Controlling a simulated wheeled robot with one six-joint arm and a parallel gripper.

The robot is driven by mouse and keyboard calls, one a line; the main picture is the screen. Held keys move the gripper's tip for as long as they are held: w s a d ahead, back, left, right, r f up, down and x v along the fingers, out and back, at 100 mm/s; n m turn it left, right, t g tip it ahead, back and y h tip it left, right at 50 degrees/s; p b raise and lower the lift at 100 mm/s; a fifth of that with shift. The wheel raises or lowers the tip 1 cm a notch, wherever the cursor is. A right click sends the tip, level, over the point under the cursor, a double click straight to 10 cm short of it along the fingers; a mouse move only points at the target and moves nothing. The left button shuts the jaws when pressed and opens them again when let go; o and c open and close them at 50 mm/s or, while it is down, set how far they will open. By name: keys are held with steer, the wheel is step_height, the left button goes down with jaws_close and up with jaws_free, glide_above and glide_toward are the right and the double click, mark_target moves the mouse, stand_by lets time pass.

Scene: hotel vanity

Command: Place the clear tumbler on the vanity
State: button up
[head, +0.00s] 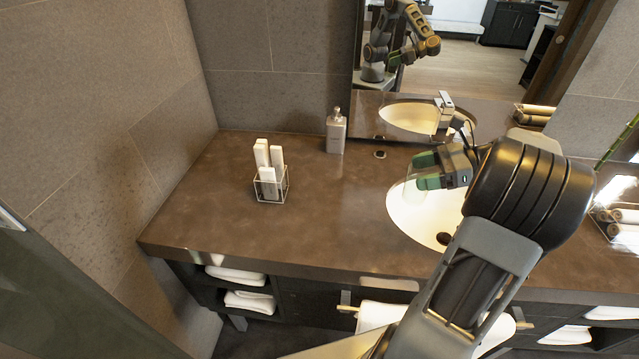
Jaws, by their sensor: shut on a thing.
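My gripper (427,171) is over the left part of the white sink basin, its green fingers pointing left. It is shut on the clear tumbler (409,187), which shows only as a faint see-through shape at the fingertips, over the basin. The tumbler's outline and tilt are hard to make out. The brown vanity top (330,215) runs across the view, with a wide bare stretch left of the gripper.
The white basin (405,215) is sunk in the counter. A clear holder (272,190) with white boxes stands at left. A grey bottle (336,132) stands at the back by the mirror (480,75). A tray with rolled towels (622,215) is at right.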

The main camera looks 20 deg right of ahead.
steer(key=shift+w+a+f+p, duration=0.25)
steer(key=shift+w+a+f, duration=1)
steer(key=shift+a+f, duration=0.8)
steer(key=shift+w+a+f+p, duration=0.3)
steer(key=shift+w+a+f, duration=1)
steer(key=shift+a+f, duration=0.7)
steer(key=shift+w+a+f+p, duration=0.25)
steer(key=shift+w+a+f, duration=1.2)
steer(key=shift+f, duration=0.95)
steer(key=shift+s+a, duration=0.2)
steer(key=shift+f, duration=0.2)
steer(key=o, duration=1.3)
steer(key=shift+r, duration=0.1)
